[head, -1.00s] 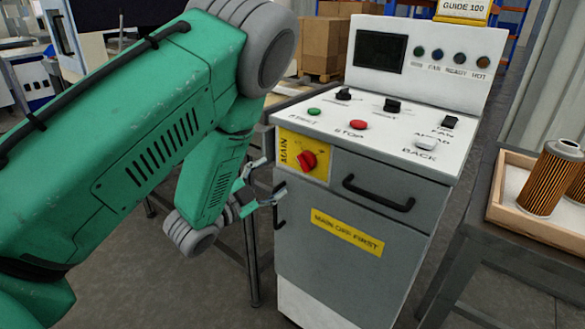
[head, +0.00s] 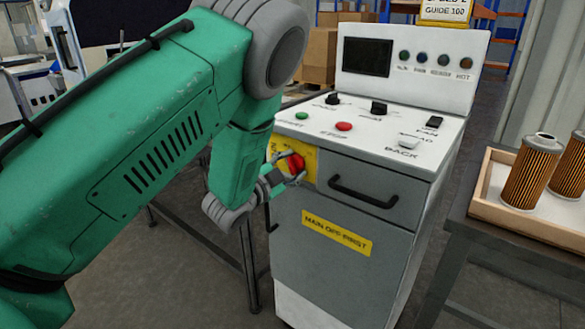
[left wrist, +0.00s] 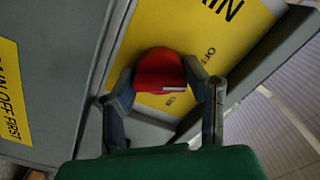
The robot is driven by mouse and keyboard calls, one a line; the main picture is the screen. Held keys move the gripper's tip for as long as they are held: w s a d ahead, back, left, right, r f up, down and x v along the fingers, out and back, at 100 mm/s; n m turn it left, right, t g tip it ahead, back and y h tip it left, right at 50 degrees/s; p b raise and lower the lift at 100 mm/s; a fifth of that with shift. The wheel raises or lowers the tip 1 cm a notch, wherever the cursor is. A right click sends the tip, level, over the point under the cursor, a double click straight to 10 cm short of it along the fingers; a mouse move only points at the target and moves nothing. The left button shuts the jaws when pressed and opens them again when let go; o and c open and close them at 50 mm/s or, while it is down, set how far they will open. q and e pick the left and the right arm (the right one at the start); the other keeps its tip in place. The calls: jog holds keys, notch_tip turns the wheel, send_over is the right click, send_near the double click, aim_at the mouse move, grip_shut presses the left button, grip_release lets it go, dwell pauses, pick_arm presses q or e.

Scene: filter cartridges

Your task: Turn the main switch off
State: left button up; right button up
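The main switch is a red knob (head: 296,163) on a yellow plate (head: 310,160) at the upper left of the grey cabinet's front. My left gripper (head: 299,170) is at the knob, with one finger on either side of it. In the left wrist view the red knob (left wrist: 160,68) sits between the fingertips of my gripper (left wrist: 160,75). The fingers are apart; I cannot tell whether they touch the knob. A white mark shows on the knob's lower edge, near a small, hard-to-read label. My right gripper is not in view.
The grey cabinet (head: 350,225) has a black drawer handle (head: 362,192) just right of the switch and a red stop button (head: 344,126) on top. A tray (head: 480,195) with filter cartridges (head: 532,172) stands on a table at the right.

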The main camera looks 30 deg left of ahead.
pick_arm(q)
jog(key=shift+d+h, duration=0.3)
jog(key=shift+d, duration=0.35)
jog(key=shift+s+a+f, duration=0.1)
jog(key=shift+a+f, duration=0.25)
jog(key=shift+a, duration=0.5)
jog(key=shift+a+f, duration=0.15)
jog(key=shift+a, duration=0.05)
jog(key=shift+d, duration=0.25)
jog(key=o, duration=1.1)
jog(key=shift+o, duration=0.2)
